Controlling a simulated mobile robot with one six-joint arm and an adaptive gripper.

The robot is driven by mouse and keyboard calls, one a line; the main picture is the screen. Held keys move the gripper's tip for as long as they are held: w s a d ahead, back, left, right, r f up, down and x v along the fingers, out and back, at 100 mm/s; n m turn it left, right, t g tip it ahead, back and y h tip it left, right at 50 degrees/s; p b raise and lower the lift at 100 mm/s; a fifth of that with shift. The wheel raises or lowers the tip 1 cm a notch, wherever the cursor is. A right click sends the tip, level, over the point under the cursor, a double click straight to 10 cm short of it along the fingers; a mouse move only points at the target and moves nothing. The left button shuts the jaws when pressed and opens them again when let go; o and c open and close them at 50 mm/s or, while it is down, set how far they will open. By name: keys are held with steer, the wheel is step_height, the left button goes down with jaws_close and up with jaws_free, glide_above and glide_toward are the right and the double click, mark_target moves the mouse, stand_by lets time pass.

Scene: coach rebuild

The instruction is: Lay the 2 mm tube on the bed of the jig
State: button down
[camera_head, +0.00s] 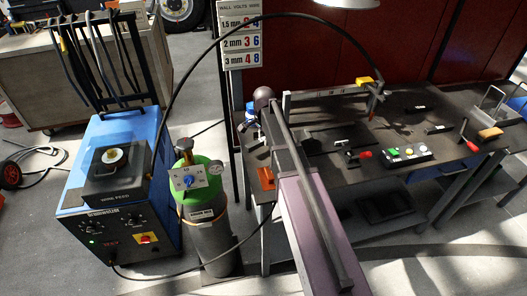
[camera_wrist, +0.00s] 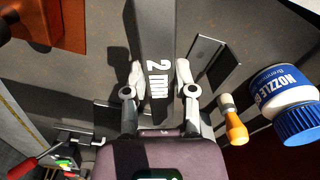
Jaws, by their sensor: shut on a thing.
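In the wrist view my gripper (camera_wrist: 158,84) is shut on the 2 mm tube (camera_wrist: 156,35), a dark grey bar with white "2 mm" lettering. One pale finger presses each side. The tube runs up out of the picture, over the grey bench surface. In the head view my arm covers much of the bench's left end, and I cannot make out the tube there. The jig's bed is not clear; a red-handled clamp (camera_head: 364,154) stands on the bench to the right of my arm. A red lever also shows in the wrist view (camera_wrist: 34,161).
An orange-brown block (camera_wrist: 48,24) and a blue-capped nozzle jar (camera_wrist: 285,100) flank my gripper. A yellow-orange handled tool (camera_wrist: 235,126) lies near the jar. A button panel (camera_head: 405,154) sits on the bench (camera_head: 440,165). A blue welder (camera_head: 120,200) and green-topped cylinder (camera_head: 207,235) stand left.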

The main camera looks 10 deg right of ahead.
mark_target(264, 152)
steer(key=shift+f, duration=0.3)
steer(key=shift+f+b, duration=1.85)
steer(key=shift+b, duration=0.15)
steer(key=shift+f, duration=0.2)
steer(key=shift+c, duration=2.2)
jaws_free()
steer(key=shift+r, duration=0.1)
steer(key=shift+r, duration=0.15)
step_height(264, 152, up, 12)
steer(key=p, duration=1.2)
